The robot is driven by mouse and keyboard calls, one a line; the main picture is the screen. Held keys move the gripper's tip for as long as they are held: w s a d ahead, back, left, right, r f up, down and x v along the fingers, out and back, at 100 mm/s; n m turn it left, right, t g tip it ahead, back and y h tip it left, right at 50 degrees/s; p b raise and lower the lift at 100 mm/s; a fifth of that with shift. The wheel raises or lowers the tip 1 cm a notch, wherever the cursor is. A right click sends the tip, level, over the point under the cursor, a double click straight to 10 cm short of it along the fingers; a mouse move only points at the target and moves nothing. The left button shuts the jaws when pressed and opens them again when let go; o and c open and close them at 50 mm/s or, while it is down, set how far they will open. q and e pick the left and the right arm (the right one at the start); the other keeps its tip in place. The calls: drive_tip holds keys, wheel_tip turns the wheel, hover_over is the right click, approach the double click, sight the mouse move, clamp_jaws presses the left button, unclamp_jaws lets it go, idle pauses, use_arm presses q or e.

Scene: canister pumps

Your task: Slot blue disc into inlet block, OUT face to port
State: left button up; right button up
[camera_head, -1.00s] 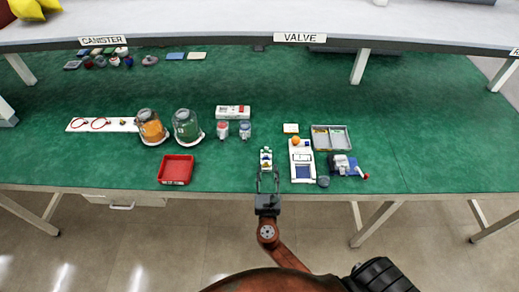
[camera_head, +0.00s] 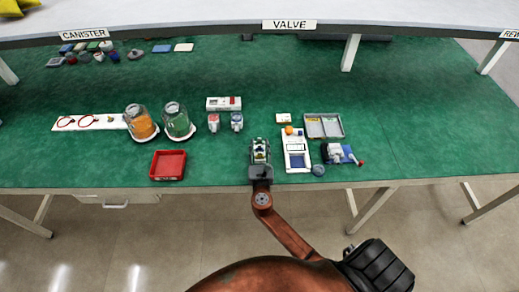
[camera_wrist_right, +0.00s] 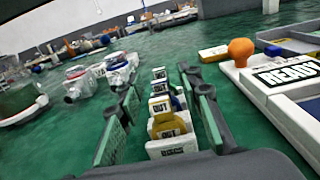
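My right gripper (camera_head: 260,143) is over the front edge of the green table, its fingers on either side of a small rack (camera_head: 260,157). In the right wrist view the open gripper (camera_wrist_right: 160,90) has green-padded fingers with gaps to the rack. The rack (camera_wrist_right: 172,150) holds a row of upright pieces in white, yellow and blue, some marked OUT. A blue piece (camera_wrist_right: 179,101) shows partly behind the front ones; I cannot tell whether it is the blue disc. A white pump-like unit with blue and a red-tipped handle (camera_head: 337,153) stands to the right; I cannot identify the inlet block.
A white panel with an orange knob (camera_wrist_right: 240,50), marked READY, stands right of the rack. A grey divided tray (camera_head: 324,125) is behind it. A red bin (camera_head: 168,165) and two glass-domed canisters, orange (camera_head: 140,122) and green (camera_head: 177,121), are left.

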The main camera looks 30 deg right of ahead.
clamp_jaws()
idle(0.3)
